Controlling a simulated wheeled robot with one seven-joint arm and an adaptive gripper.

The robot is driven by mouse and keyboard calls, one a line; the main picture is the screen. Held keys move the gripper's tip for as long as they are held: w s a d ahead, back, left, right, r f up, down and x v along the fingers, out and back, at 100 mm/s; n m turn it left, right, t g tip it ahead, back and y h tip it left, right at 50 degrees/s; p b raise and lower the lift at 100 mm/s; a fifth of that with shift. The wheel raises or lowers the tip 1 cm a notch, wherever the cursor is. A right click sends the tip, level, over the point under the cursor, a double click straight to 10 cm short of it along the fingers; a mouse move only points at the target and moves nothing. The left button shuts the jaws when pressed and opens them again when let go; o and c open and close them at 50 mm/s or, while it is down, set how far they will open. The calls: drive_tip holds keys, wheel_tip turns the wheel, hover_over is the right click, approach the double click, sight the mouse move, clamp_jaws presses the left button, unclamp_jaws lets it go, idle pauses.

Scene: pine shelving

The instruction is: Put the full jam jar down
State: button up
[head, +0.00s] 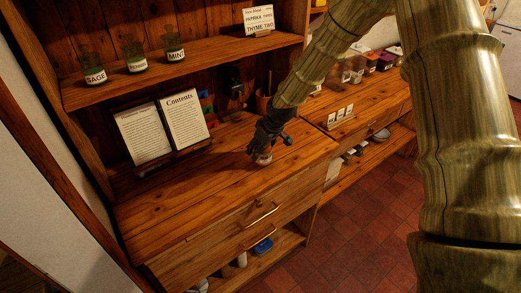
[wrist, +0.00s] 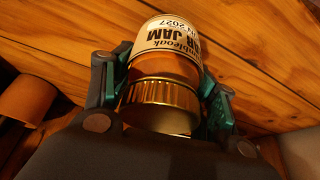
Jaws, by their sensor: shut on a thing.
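The jam jar (wrist: 168,62) lies between the fingers of my gripper (wrist: 165,98) in the wrist view. It has a gold ribbed lid (wrist: 162,93), a white label with "JAM" on it and orange-brown contents. My gripper is shut on the jar, with a green-padded finger on each side. In the head view my gripper (head: 262,150) is low over the wooden counter (head: 185,205), near its right part, and the jar (head: 264,159) shows just below the fingers. I cannot tell whether the jar touches the counter.
An open book (head: 163,130) on a stand is at the counter's back left. Herb jars labelled sage (head: 95,76) and mint (head: 175,55) stand on the shelf above. A terracotta pot (head: 263,103) is behind my gripper. The counter's front left is clear.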

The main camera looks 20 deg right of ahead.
sight(270, 152)
drive_tip(key=shift+f, duration=0.85)
drive_tip(key=shift+f, duration=0.15)
drive_tip(key=o, duration=1.3)
drive_tip(key=shift+c, duration=0.2)
drive_tip(key=shift+r, duration=0.2)
drive_tip(key=shift+b+v, duration=1.4)
drive_tip(key=shift+v, duration=4.55)
